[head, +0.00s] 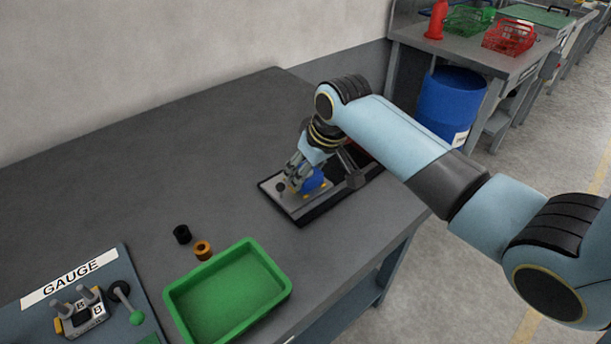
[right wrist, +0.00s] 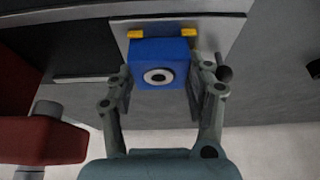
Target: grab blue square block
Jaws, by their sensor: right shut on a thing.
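The blue square block (right wrist: 160,60) shows in the right wrist view, with a round white and dark hole facing the camera. My right gripper (right wrist: 163,88) has one finger on each side of it and is shut on it. In the head view the blue block (head: 313,180) is partly hidden by my right gripper (head: 299,182), over the grey plate at the left end of a dark tray (head: 319,213). I cannot tell whether the block touches the plate. My left gripper is not in view.
A green tray (head: 173,302), a black ring (head: 182,234) and a copper-coloured ring (head: 203,250) sit on the grey table near the front. A gauge board (head: 35,322) is at the lower left. The table's left and back are clear.

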